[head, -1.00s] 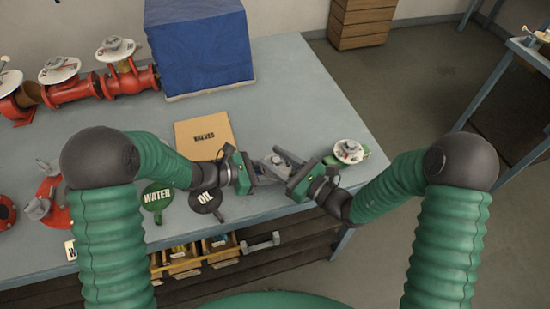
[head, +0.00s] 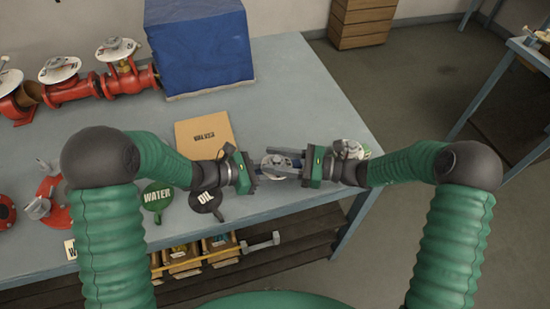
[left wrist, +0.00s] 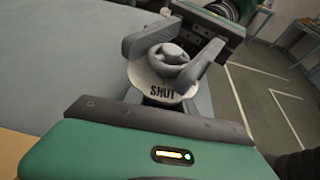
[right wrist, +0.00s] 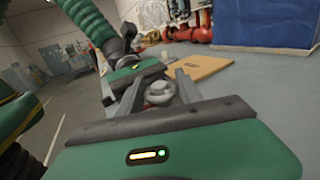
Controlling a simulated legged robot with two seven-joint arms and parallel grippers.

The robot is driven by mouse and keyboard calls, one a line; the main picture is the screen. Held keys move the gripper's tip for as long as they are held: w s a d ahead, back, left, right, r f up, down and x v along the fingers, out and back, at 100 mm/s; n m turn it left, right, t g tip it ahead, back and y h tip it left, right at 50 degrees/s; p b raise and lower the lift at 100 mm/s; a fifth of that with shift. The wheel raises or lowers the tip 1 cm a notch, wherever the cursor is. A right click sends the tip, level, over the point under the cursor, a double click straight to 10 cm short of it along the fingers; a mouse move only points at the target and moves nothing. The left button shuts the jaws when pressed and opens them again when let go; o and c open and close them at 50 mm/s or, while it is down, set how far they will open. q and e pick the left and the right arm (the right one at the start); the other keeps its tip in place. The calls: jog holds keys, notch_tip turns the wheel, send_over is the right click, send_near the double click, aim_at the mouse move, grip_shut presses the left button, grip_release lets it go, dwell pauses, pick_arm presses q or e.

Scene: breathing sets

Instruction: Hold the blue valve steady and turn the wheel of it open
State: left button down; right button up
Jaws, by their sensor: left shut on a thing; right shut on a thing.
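The valve (head: 275,160) is between my two grippers above the table's front right part. In the left wrist view its grey handwheel (left wrist: 168,55) sits over a white disc (left wrist: 158,88) reading SHUT. Little of its body shows, so its blue colour is hard to make out. My left gripper (head: 264,169) is shut on the valve's body from the left; its grip is mostly hidden. My right gripper (head: 288,164) is level with the wheel, with one finger on each side of it, shut on it. The wheel also shows between its fingers in the right wrist view (right wrist: 160,92).
Another valve with a white disc (head: 350,147) stands behind my right gripper, partly hidden. A blue-covered box (head: 200,45) and red pipes (head: 130,80) are behind.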

jog(key=shift+w, duration=0.1)
jog(key=o, duration=1.4)
jog(key=shift+c, duration=0.2)
jog(key=shift+d, duration=0.1)
jog(key=d, duration=0.4)
jog(key=s+d, duration=0.1)
jog(key=d, duration=0.3)
jog(key=s+d, duration=0.1)
jog(key=d, duration=0.2)
jog(key=shift+s+d, duration=0.15)
jog(key=shift+d, duration=0.25)
jog(key=shift+o, duration=0.2)
